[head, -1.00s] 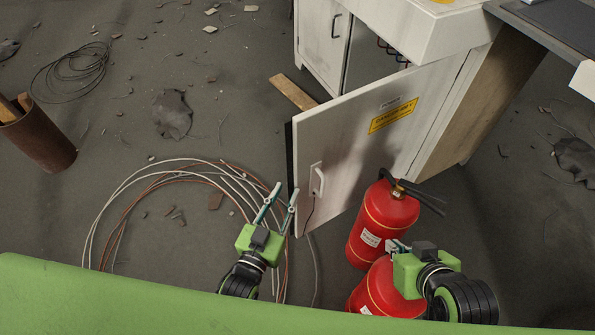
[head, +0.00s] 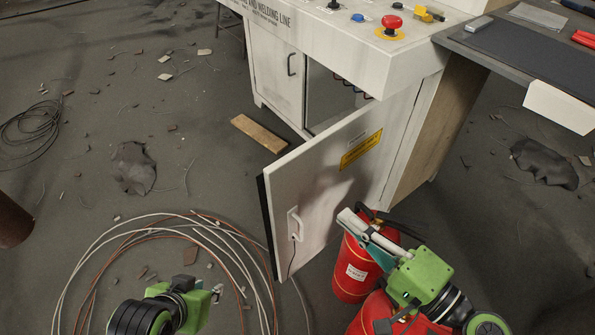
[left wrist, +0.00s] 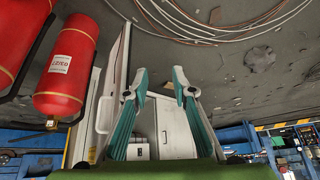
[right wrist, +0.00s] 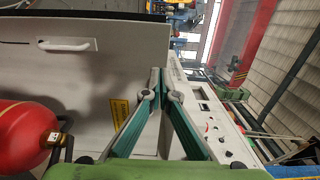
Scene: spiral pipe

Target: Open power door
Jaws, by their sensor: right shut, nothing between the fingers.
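The white power door (head: 325,185) of the cabinet stands swung open toward me. It carries a white handle (head: 295,223) and a yellow label (head: 361,150). In the right wrist view the door (right wrist: 75,75) fills the left side, with its handle (right wrist: 68,45) at the upper left. My right gripper (head: 350,218) is shut and empty, above the red fire extinguishers and in front of the door's face, right of the handle. My left gripper (head: 217,291) is low and left of the door, clear of it. The left wrist view shows its fingers (left wrist: 158,80) spread, with nothing between them.
Two red fire extinguishers (head: 352,272) stand close in front of the door, below my right gripper. Looped cables (head: 100,250) lie on the floor at left. A wooden plank (head: 258,133) lies behind the door. The control panel has a red button (head: 391,24).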

